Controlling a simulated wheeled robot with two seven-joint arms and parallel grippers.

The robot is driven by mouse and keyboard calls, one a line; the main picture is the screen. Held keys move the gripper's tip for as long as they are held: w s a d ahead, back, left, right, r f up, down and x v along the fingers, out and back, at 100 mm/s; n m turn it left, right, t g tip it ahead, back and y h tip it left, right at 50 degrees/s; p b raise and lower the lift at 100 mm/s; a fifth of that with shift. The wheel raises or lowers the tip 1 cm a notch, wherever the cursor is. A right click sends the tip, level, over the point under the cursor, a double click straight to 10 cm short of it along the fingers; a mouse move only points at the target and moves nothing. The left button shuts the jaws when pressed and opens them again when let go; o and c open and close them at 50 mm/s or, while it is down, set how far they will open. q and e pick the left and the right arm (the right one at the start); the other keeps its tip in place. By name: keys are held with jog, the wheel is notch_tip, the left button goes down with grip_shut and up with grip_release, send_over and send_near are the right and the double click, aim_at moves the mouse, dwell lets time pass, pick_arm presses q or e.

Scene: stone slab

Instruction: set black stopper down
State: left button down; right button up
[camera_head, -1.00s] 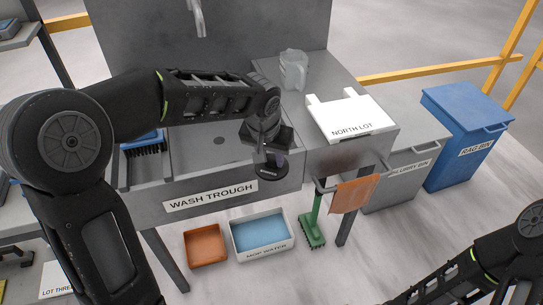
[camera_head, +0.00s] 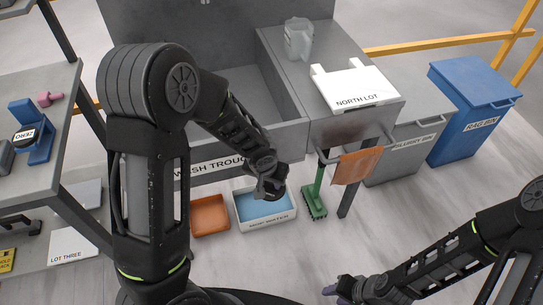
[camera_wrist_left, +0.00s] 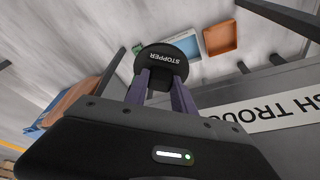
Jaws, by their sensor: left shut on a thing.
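The black stopper (camera_wrist_left: 161,60) is a round disc with white lettering, seen in the left wrist view. My left gripper (camera_wrist_left: 160,88) is shut on it, with purple fingers on either side of its stem. In the head view my left gripper (camera_head: 270,190) points down in front of the wash trough (camera_head: 290,130), overlapping the mop water tray (camera_head: 266,224) in the picture. The stopper is hidden there by the gripper. My right gripper (camera_head: 338,291) is low at the bottom, away from the trough; its opening is unclear.
An orange tray (camera_head: 210,216) and a green brush (camera_head: 314,200) are on the floor. An orange cloth (camera_head: 360,166) hangs from a rail. The NORTH LOT board (camera_head: 355,90) and a clear jug (camera_head: 298,38) are on the counter. A shelf (camera_head: 60,160) stands left.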

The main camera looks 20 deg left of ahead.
pick_arm(q)
jog(key=shift+r, duration=0.15)
notch_tip(320, 180, down, 3)
jog(key=b, duration=0.3)
